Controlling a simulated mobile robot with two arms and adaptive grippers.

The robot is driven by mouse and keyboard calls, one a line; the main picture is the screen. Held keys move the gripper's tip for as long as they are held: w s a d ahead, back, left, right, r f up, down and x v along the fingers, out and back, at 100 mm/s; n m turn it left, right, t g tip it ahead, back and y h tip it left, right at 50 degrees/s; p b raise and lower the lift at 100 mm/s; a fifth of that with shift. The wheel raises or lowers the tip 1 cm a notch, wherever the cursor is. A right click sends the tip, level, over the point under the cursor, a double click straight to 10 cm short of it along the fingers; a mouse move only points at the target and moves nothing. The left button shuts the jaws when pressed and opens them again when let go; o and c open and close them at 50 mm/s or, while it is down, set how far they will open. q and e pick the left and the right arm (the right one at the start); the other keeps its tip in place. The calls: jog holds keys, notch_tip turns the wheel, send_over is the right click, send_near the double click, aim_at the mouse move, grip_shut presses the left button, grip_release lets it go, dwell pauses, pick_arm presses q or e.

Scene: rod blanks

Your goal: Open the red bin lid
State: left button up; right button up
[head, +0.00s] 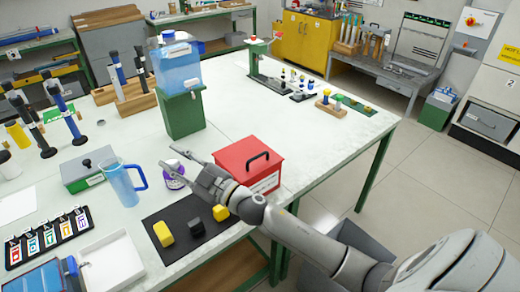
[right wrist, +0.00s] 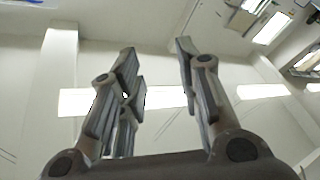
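The red bin (head: 240,178) stands near the right front edge of the white table. Its red lid (head: 238,152) is closed and has a black handle (head: 258,159) on top. My right gripper (head: 169,157) is to the left of the bin, with its wrist close in front of the bin's lower left side. Its fingers point left, away from the handle. In the right wrist view the fingers (right wrist: 156,50) are spread with nothing between them, and the camera faces the wall and ceiling. My left gripper is in neither view.
A white jar with a purple label (head: 172,178) is just below my right fingertips. A black mat (head: 180,246) with yellow and black blocks lies in front. A blue jug (head: 122,184) stands left, and a blue tank on a green stand (head: 184,115) behind. The table right of the bin is clear.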

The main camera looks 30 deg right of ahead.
jog(key=a+r+n+g+y, duration=0.4)
jog(key=a+n+g+y, duration=0.15)
jog(key=n, duration=0.25)
jog(key=m+g+h+p, duration=0.1)
jog(key=g+h, duration=1)
jog(key=h, duration=0.4)
send_near(259, 155)
jog(key=f+p, duration=0.1)
jog(key=f, duration=0.1)
jog(key=f+p, duration=0.1)
jog(key=f, duration=0.1)
jog(key=w+f, duration=0.1)
jog(key=f, duration=0.1)
jog(key=shift+d+f+p, duration=0.15)
jog(key=shift+f+p, duration=0.25)
jog(key=shift+w+f, duration=0.15)
jog(key=shift+f, duration=0.45)
